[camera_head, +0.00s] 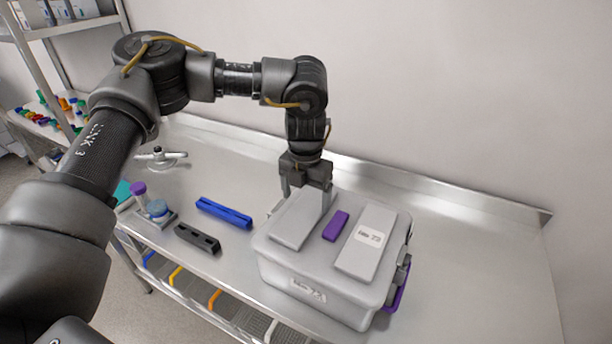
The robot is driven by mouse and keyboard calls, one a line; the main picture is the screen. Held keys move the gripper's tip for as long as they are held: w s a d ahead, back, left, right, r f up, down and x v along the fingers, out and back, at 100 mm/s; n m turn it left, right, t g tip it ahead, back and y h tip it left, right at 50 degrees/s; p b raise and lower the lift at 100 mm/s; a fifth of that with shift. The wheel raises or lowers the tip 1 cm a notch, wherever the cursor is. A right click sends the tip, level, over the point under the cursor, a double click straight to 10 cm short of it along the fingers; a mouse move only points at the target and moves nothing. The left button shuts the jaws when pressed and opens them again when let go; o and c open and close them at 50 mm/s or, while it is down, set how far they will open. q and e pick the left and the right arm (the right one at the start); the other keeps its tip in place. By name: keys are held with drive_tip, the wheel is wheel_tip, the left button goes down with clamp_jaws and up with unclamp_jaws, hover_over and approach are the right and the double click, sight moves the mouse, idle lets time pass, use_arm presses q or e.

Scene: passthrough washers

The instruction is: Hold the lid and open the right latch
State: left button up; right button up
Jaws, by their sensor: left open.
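A light grey box (312,297) with a closed lid (320,250) stands on the steel table. The lid has two raised panels, a purple piece (336,225) between them, and a label on the right panel. A purple latch (398,288) shows on the box's right side and hangs downward; whether it is fastened is unclear. My left gripper (306,205) points down at the back of the lid's left panel, its fingers open and apart around the panel's far part. Whether they touch it is unclear. The box's left side shows no latch. My right gripper is not in view.
A raised steel edge runs along the back. The table right of the box is clear.

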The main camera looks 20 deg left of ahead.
sight(306, 211)
use_arm(q)
drive_tip(key=shift+f+p, duration=0.35)
drive_tip(key=shift+f, duration=1.45)
drive_tip(key=shift+c, duration=0.4)
